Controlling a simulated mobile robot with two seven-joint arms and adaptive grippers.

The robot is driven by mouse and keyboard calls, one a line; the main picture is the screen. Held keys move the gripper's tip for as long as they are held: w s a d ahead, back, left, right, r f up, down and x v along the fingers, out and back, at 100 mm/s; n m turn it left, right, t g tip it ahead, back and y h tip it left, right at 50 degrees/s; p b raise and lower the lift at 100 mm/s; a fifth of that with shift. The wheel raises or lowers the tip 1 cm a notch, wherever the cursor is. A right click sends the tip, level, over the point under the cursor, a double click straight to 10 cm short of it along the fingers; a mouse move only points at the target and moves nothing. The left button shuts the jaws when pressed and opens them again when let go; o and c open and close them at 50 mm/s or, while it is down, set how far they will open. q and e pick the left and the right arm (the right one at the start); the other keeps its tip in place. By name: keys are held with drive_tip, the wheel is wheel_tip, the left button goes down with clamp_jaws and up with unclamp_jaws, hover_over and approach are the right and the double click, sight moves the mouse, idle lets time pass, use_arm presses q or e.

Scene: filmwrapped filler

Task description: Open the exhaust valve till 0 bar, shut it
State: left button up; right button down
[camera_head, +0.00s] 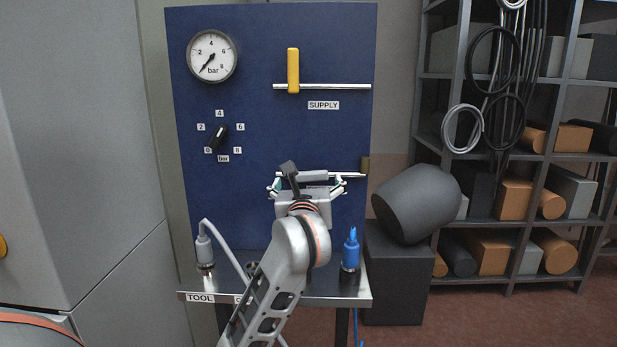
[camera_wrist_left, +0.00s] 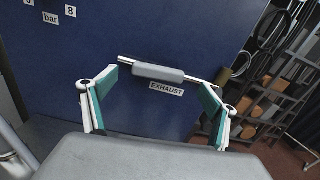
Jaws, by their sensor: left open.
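The exhaust valve's grey handle (camera_wrist_left: 158,73) lies along its silver pipe, above the EXHAUST label (camera_wrist_left: 167,88). In the head view the handle (camera_head: 314,176) is partly behind my gripper. My left gripper (camera_head: 308,184) is open in front of it, its fingers spread towards the handle's two ends. Nothing is held, and I cannot tell whether a finger touches the handle. The pressure gauge (camera_head: 212,56) has its needle pointing to the lower left, near the low end of the scale. My right gripper is not in view.
The yellow supply handle (camera_head: 293,70) stands upright across its pipe. A shelf ledge (camera_head: 345,300) carries a grey hose plug (camera_head: 204,248) and a blue one (camera_head: 351,250). A dark cylinder (camera_head: 417,203) rests at right.

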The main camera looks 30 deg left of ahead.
sight(308, 175)
use_arm(q)
drive_tip(key=x, duration=0.6)
drive_tip(key=shift+w+a, duration=0.25)
drive_tip(key=shift+a, duration=0.05)
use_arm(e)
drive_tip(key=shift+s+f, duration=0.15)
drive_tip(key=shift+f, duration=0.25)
use_arm(q)
drive_tip(key=c, duration=1.6)
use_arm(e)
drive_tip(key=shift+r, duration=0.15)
